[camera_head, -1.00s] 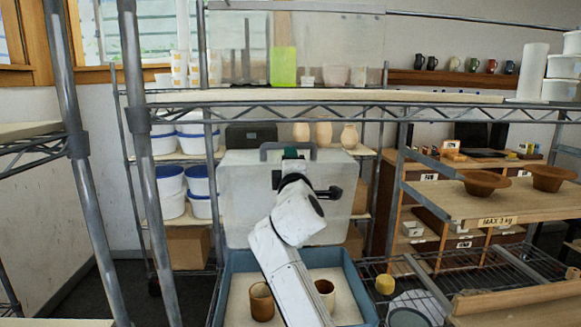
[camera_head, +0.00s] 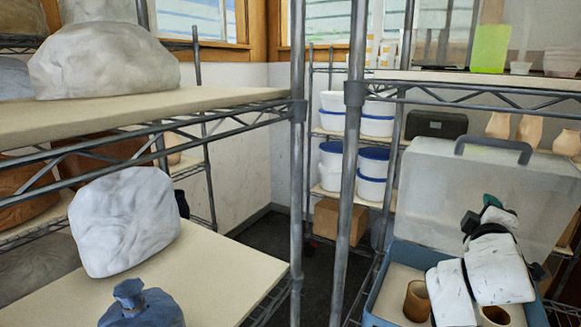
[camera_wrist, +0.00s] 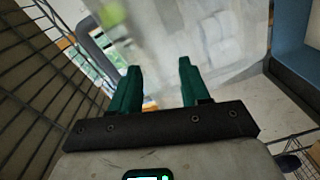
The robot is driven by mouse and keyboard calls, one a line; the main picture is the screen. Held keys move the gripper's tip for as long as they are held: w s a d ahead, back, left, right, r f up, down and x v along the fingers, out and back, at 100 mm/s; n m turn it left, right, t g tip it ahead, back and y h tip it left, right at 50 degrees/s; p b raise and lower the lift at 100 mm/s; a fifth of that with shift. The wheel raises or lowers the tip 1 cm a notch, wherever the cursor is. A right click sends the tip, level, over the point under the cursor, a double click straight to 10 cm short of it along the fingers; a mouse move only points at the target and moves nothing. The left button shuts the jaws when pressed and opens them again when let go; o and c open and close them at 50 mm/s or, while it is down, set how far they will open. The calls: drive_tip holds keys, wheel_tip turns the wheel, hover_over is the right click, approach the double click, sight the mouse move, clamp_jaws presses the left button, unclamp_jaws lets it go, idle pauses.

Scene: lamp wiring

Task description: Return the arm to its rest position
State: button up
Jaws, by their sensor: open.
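My gripper (camera_wrist: 158,68) shows two green fingers, spread apart with nothing between them, in the wrist view. In the head view my gripper (camera_head: 492,202) is a small green and black end at the right. It is raised above a blue-rimmed bin (camera_head: 384,284) and in front of a translucent grey lid (camera_head: 440,195). My white arm is bent below it and covers part of the bin. The exact gap between the fingers cannot be made out in the head view.
Two brown cups (camera_head: 417,300) stand in the bin, the right one partly behind my arm. Metal shelf posts (camera_head: 350,150) rise close by. Dark floor shows between the racks.

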drive_tip(key=s+a+f+m+g+y, duration=0.3)
drive_tip(key=s+a+f, duration=0.2)
drive_tip(key=s+f, duration=0.5)
drive_tip(key=s+a+f+m+g+y, duration=0.25)
drive_tip(key=s+a+f, duration=0.3)
drive_tip(key=f, duration=0.85)
drive_tip(key=s+a+f+m+g+y, duration=0.1)
drive_tip(key=s+f+g, duration=0.3)
drive_tip(key=s, duration=1)
drive_tip(key=s+a+f+m+g+y, duration=0.2)
drive_tip(key=s+a+f+g+y, duration=0.1)
drive_tip(key=s+f, duration=0.7)
drive_tip(key=s+g, duration=0.1)
drive_tip(key=s, duration=0.3)
drive_tip(key=shift+a, duration=0.3)
